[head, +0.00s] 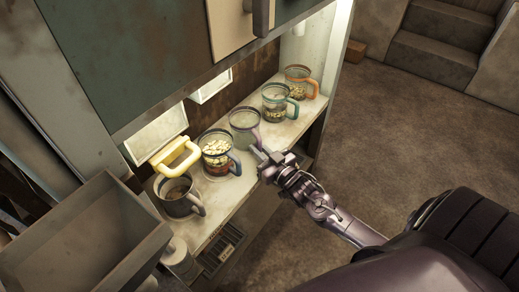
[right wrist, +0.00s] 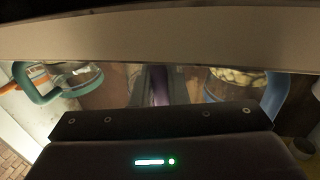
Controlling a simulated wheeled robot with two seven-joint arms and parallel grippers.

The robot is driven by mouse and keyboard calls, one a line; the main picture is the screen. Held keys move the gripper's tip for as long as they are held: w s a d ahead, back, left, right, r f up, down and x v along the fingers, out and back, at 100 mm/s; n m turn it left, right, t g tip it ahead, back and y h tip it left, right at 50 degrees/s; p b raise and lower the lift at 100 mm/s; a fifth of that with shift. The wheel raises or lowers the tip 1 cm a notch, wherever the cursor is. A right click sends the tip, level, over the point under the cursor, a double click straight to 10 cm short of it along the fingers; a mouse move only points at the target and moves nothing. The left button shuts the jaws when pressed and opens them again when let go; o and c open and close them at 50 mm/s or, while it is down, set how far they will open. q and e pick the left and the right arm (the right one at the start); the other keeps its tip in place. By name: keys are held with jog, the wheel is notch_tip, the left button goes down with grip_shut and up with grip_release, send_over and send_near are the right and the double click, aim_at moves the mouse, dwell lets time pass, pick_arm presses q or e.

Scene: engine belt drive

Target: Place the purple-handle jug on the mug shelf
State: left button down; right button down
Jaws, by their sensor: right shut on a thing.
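The purple-handle jug (head: 243,119) is a clear jug that looks empty. It is upright in the row on the pale mug shelf (head: 232,196). I cannot tell whether its base touches the shelf. My right gripper (head: 264,157) is at the jug's front side, shut on its purple handle. In the right wrist view the purple handle (right wrist: 158,86) shows between the fingers, and a pale edge across the top hides part of the view. My left gripper is not in view.
A blue-handle jug with pale contents (head: 216,147) stands to the left, a teal-handle jug (head: 274,96) and an orange-handle jug (head: 298,80) to the right. A grey-handle jug (head: 176,194) is at the near end, by a yellow handle (head: 174,157). A cabinet front (head: 150,60) overhangs the shelf.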

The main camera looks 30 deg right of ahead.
jog(key=c, duration=1.4)
grip_release()
jog(key=shift+c, duration=0.2)
